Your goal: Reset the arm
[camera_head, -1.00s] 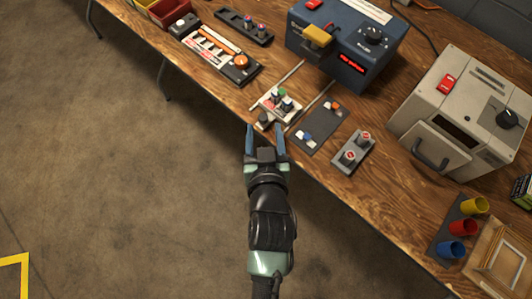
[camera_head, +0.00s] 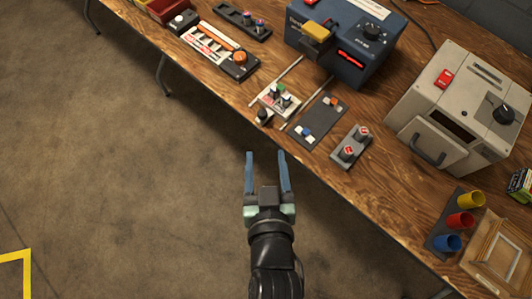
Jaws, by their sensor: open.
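My gripper (camera_head: 266,172) is open and empty. Its two blue fingers point up the picture, spread apart, over the floor just off the table's front edge. It is apart from the table (camera_head: 215,90) and touches nothing. The nearest thing is a small light tray (camera_head: 266,98) with several small pieces on it, between two thin rails. A dark round knob (camera_head: 263,117) sits at its front corner.
A blue machine (camera_head: 343,45) and a grey box with a handle (camera_head: 462,105) stand at the back. A dark mat (camera_head: 318,121), a grey two-button block (camera_head: 350,147) and coloured cups (camera_head: 460,222) lie along the table. The floor (camera_head: 130,190) is clear at left.

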